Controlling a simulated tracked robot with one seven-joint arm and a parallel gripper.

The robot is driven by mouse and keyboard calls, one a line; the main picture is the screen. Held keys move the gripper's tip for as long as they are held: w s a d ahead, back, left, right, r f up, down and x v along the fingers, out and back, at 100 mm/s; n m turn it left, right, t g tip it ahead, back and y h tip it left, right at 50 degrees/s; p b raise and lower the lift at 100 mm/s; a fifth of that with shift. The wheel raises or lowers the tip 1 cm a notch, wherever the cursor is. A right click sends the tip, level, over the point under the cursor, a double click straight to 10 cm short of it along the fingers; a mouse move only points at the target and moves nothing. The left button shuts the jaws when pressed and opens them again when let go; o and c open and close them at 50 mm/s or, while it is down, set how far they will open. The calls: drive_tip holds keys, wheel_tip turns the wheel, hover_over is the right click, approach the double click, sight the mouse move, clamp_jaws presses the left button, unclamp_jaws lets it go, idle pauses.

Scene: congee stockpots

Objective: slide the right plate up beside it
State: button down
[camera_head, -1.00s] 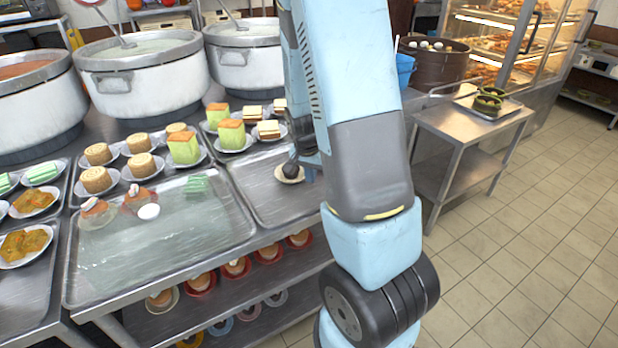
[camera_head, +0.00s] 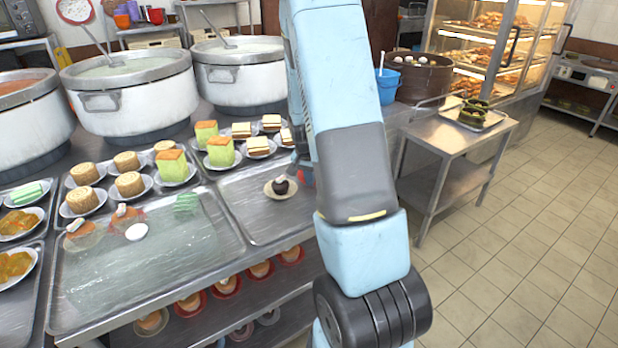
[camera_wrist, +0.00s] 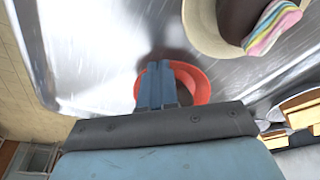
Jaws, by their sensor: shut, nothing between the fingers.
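A cream plate (camera_head: 267,188) with a dark cake topped in pale pink stands on the right-hand metal tray (camera_head: 240,208). In the wrist view, the cream plate (camera_wrist: 202,40) is at the upper right, with a rainbow-striped piece on the dark cake. A red-orange plate or bowl (camera_wrist: 200,82) lies close by; in the head view only a red sliver (camera_head: 307,178) shows beside my arm, right of the cream plate. My gripper (camera_wrist: 157,68) is shut and empty, its blue fingers overlapping the red plate's side. I cannot tell whether they touch it. A gap separates both plates.
Plated cakes (camera_head: 130,184) crowd the trays behind, with large stockpots (camera_head: 130,95) beyond. A metal side table (camera_head: 450,135) stands to the right. The front of the right tray is bare.

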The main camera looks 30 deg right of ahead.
drive_tip(key=shift+a, duration=0.1)
drive_tip(key=shift+s+a, duration=0.65)
drive_tip(key=shift+v, duration=0.8)
drive_tip(key=shift+s+a, duration=1.25)
drive_tip(key=shift+a, duration=0.25)
drive_tip(key=shift+s+a, duration=1.25)
drive_tip(key=shift+a, duration=0.2)
drive_tip(key=shift+s+a, duration=1.25)
drive_tip(key=shift+a, duration=0.25)
